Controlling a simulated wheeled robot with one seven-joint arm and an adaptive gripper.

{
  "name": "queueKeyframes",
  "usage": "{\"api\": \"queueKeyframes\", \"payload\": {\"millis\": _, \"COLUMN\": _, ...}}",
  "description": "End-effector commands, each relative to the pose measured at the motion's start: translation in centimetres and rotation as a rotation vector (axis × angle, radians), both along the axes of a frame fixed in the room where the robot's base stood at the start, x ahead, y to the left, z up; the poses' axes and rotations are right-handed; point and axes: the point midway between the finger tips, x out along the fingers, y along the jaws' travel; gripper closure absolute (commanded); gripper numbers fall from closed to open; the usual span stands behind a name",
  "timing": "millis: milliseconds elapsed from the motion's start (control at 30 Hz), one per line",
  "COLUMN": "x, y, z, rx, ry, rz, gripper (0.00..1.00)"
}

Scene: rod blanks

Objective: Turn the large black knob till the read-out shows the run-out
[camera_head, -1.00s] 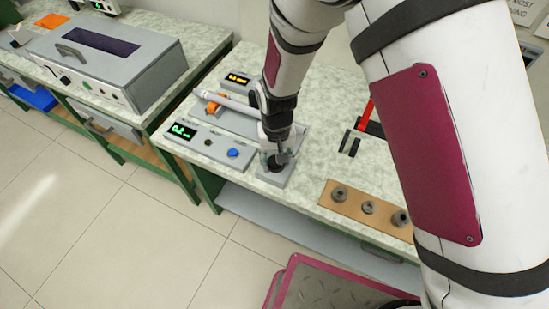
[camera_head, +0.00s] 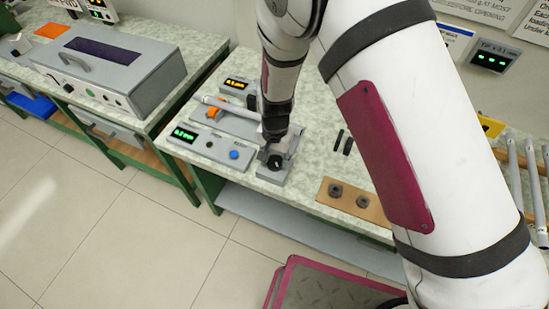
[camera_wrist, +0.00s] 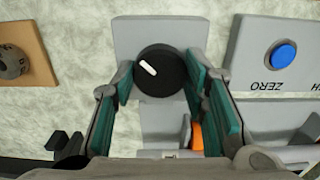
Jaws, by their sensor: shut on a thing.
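The large black knob (camera_head: 275,162) sits on a grey block at the front of the bench. In the wrist view the knob (camera_wrist: 166,70) shows from above, with its white pointer line towards the upper left. My gripper (camera_head: 273,150) reaches down to it, one teal-padded finger on each side, shut on the knob. A green read-out (camera_head: 184,134) is lit on the grey panel to the left; its digits are too small to read surely. A second, amber read-out (camera_head: 237,83) is lit behind it.
A blue ZERO button (camera_head: 234,155) is close to the knob, on the panel. A pale rod (camera_head: 225,106) lies behind, by an orange part. A brown board (camera_head: 348,192) with grey collars is to the right.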

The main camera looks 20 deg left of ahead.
Motion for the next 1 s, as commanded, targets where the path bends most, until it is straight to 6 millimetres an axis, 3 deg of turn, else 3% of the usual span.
{"api": "queueKeyframes", "payload": {"millis": 400, "x": 0.0, "y": 0.0, "z": 0.0, "rx": 0.0, "ry": 0.0, "rz": -0.006, "gripper": 0.88}}
{"api": "queueKeyframes", "payload": {"millis": 433, "x": 0.0, "y": 0.0, "z": 0.0, "rx": 0.0, "ry": 0.0, "rz": -0.006, "gripper": 0.58}}
{"api": "queueKeyframes", "payload": {"millis": 500, "x": 0.0, "y": 0.0, "z": 0.0, "rx": 0.0, "ry": 0.0, "rz": -0.006, "gripper": 0.42}}
{"api": "queueKeyframes", "payload": {"millis": 533, "x": 0.0, "y": 0.0, "z": 0.0, "rx": 0.0, "ry": 0.0, "rz": -0.006, "gripper": 0.4}}
{"api": "queueKeyframes", "payload": {"millis": 867, "x": 0.0, "y": 0.0, "z": 0.2, "rx": 0.001, "ry": 0.0, "rz": -0.005, "gripper": 0.4}}
{"api": "queueKeyframes", "payload": {"millis": 1000, "x": 0.1, "y": 0.1, "z": 1.5, "rx": 0.003, "ry": -0.003, "rz": -0.005, "gripper": 0.4}}
